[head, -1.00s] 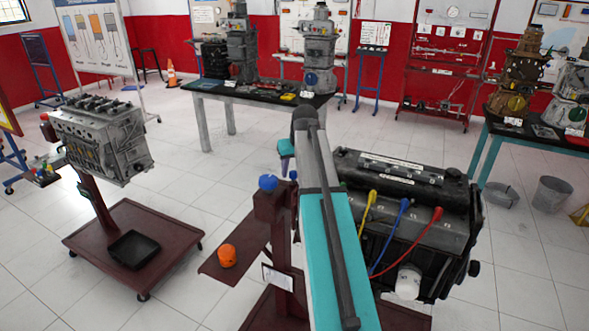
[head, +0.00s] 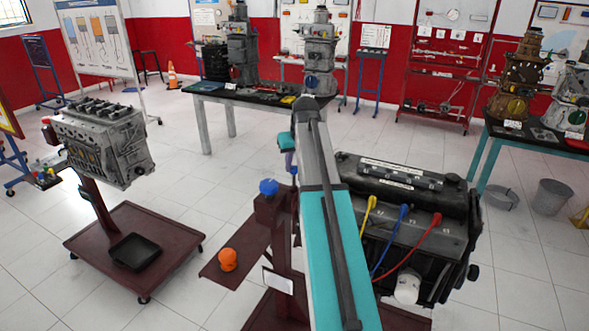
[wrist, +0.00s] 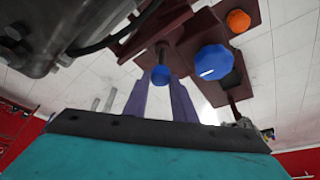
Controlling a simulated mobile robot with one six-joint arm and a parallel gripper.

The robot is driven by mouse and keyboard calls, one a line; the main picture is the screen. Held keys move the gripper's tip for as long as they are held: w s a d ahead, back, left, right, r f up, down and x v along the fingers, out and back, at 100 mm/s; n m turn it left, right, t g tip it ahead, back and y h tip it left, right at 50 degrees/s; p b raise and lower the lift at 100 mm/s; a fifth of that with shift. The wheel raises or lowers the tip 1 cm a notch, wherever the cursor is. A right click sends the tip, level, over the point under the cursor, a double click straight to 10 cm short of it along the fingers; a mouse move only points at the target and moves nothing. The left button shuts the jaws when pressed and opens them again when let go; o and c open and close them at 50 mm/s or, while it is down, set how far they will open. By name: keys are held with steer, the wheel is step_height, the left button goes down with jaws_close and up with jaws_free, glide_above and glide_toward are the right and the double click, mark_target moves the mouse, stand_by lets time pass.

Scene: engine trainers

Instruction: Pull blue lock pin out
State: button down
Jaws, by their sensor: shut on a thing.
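A small blue lock pin (wrist: 160,75) shows in the wrist view, with a dark shaft toward the dark red engine stand (wrist: 185,38). My gripper (wrist: 161,84) has two purple fingers, shut on the pin's blue head. I cannot tell how much of the shaft is inside the stand. In the head view my arm hides the pin, and only part of my gripper (head: 291,160) shows beside the arm. A larger blue knob (wrist: 213,62) stands apart from my fingers, on top of the stand in the head view (head: 269,187).
An orange knob (head: 228,259) sits on the stand's low shelf. A black engine (head: 410,215) with yellow, blue and red leads is close on the right. A grey engine (head: 100,140) on another stand is at left. Tiled floor between the stands is clear.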

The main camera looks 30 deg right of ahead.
steer(key=shift+w+r, duration=0.15)
steer(key=shift+r, duration=0.1)
steer(key=c, duration=1.5)
jaws_free()
steer(key=shift+o, duration=0.2)
steer(key=shift+f, duration=0.1)
steer(key=b+v, duration=0.3)
steer(key=v, duration=1.1)
steer(key=shift+b, duration=0.35)
